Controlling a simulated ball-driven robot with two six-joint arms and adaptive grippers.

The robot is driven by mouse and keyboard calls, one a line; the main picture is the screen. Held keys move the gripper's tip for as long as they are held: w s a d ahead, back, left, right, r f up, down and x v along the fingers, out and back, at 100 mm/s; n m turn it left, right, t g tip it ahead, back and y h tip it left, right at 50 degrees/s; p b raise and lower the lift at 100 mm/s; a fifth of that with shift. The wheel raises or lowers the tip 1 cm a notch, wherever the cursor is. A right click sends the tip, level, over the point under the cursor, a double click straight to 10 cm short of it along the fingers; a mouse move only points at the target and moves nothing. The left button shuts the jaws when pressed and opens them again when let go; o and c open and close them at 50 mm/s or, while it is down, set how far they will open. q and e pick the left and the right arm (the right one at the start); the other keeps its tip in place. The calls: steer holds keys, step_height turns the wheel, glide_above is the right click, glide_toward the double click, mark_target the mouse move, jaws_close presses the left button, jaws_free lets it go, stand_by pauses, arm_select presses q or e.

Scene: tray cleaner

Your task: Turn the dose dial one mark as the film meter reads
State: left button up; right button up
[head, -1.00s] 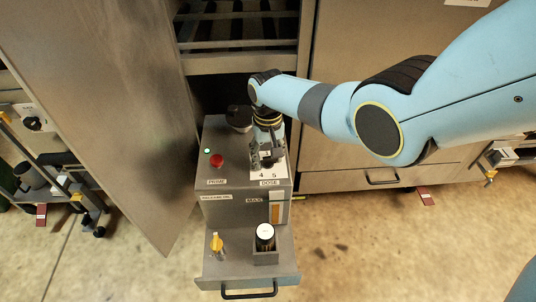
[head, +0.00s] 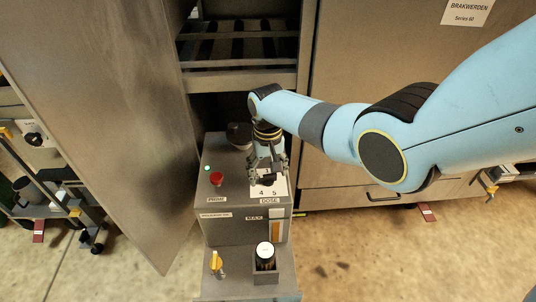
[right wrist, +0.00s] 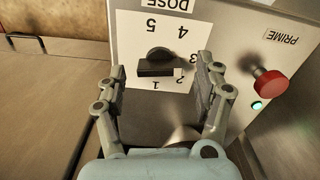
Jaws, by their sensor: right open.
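The dose dial (right wrist: 158,62) is a dark knob with a flat grip bar on a white plate numbered 1 to 5, seen in the right wrist view. Which mark it points to is hard to tell. My right gripper (right wrist: 162,82) is open, its fingers on either side of the dial with gaps visible. In the head view my right gripper (head: 268,172) hangs over the plate (head: 270,188) and hides much of the dial. The film meter (head: 277,232), a strip with an orange column beside a MAX label, is on the machine's front. My left gripper is out of view.
A red PRIME button (head: 216,179) and a lit green lamp (head: 207,168) are left of the dial. A low shelf below bears a yellow knob (head: 216,262) and a dark white-topped cylinder (head: 265,250). A large metal door (head: 100,120) stands open at left.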

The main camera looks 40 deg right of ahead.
step_height(320, 180, up, 11)
stand_by(0.3)
stand_by(0.4)
